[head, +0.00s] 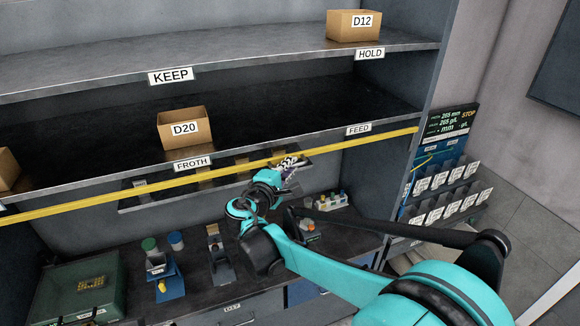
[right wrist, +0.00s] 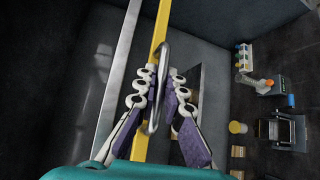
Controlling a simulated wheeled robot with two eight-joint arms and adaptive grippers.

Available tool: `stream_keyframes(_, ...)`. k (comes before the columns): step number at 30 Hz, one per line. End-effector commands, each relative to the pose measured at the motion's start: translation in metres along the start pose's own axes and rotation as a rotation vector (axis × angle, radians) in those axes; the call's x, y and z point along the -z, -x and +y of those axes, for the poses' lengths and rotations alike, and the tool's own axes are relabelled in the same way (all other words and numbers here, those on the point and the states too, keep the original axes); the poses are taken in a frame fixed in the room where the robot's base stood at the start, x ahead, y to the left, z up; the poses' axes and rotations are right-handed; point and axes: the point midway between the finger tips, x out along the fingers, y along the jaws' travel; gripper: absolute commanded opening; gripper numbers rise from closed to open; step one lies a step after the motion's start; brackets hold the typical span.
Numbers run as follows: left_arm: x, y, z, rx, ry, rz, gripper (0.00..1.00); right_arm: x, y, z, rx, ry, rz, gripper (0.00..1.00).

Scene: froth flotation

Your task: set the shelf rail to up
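The shelf rail (head: 120,192) is a long yellow bar across the front of the shelving. It runs just below the front edge of the middle shelf (head: 100,176), under the FROTH and FEED labels. My right gripper (head: 288,164) is at the rail, right of its middle, and partly hides it. In the right wrist view the yellow rail (right wrist: 157,30) runs up the picture, with a metal loop handle (right wrist: 165,55) in front of it. The fingers of my right gripper (right wrist: 163,80) are closed in on both sides of this handle. My left gripper is not in view.
A D20 box (head: 184,128) stands on the middle shelf and a D12 box (head: 353,26) on the top shelf. Below, the dark counter carries a green case (head: 85,286), a blue stand (head: 168,284) and a small bottle rack (head: 330,202). A label rack (head: 440,185) stands at right.

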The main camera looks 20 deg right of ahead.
Motion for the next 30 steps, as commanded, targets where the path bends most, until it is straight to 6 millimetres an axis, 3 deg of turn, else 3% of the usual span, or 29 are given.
stream_keyframes(5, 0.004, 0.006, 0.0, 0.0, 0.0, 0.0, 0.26, -0.002, 0.002, 0.011, 0.001, -0.001, 0.0, 0.0)
stream_keyframes(12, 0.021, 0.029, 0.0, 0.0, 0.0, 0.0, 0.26, -0.009, 0.009, 0.065, -0.001, 0.0, 0.0, 0.0)
stream_keyframes(15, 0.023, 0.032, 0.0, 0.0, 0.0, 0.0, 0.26, -0.011, 0.011, 0.076, -0.001, 0.0, 0.0, 0.0)
stream_keyframes(25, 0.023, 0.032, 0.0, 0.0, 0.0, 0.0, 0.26, -0.011, 0.011, 0.08, -0.004, 0.002, 0.0, 0.0)
stream_keyframes(28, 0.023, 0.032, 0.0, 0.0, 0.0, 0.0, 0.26, -0.011, 0.011, 0.08, -0.005, 0.002, -0.001, 0.3)
stream_keyframes(30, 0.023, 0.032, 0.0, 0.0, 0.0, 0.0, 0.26, -0.011, 0.011, 0.08, -0.004, 0.002, -0.001, 0.31)
